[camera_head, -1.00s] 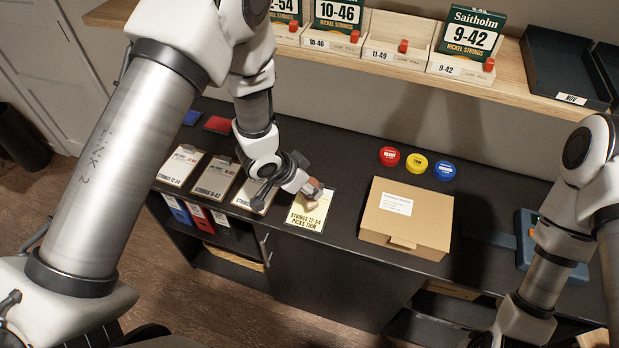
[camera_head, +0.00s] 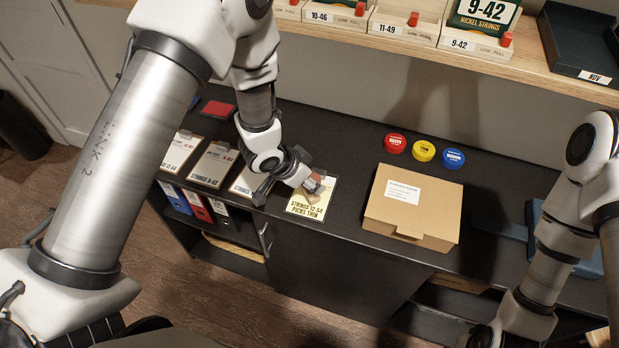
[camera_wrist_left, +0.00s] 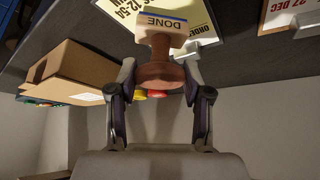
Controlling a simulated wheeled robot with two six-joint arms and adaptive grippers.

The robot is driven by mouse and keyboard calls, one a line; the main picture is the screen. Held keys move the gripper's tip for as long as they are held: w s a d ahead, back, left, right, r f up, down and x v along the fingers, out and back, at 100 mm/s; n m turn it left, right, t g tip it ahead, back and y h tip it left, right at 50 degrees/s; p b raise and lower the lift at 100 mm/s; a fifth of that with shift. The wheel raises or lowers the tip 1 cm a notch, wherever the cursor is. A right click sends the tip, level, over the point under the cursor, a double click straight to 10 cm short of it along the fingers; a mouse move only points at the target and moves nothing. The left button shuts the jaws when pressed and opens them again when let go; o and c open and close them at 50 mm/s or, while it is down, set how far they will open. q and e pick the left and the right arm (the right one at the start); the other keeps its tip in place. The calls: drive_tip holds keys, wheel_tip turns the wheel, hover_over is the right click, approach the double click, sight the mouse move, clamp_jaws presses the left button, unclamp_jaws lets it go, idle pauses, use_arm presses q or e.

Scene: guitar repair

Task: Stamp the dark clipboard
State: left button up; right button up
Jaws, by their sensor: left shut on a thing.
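A clipboard with a yellow sheet (camera_head: 300,207) lies on the dark counter, with a thin dark edge showing around the sheet. The sheet reads "STRINGS 12-54 PICKS THIN". In the left wrist view part of the same yellow sheet (camera_wrist_left: 197,14) shows behind the stamp. My left gripper (camera_head: 314,183) is over the upper part of the sheet, shut on a wooden stamp (camera_wrist_left: 158,72) with a "DONE" label on its block. Whether the stamp touches the sheet I cannot tell. My right arm is at the right; its gripper is not clearly visible.
A cardboard box (camera_head: 412,207) is to the right. Red (camera_head: 395,143), yellow (camera_head: 424,151) and blue (camera_head: 453,158) round tins sit behind it. A shelf (camera_head: 400,50) with string trays runs above the counter.

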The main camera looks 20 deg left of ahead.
use_arm(q)
drive_tip(key=shift+s, duration=0.1)
drive_tip(key=shift+f+b, duration=0.35)
drive_tip(key=shift+f, duration=0.15)
idle(1.3)
wheel_tip(320, 180, up, 7)
drive_tip(key=p, duration=0.7)
idle(0.3)
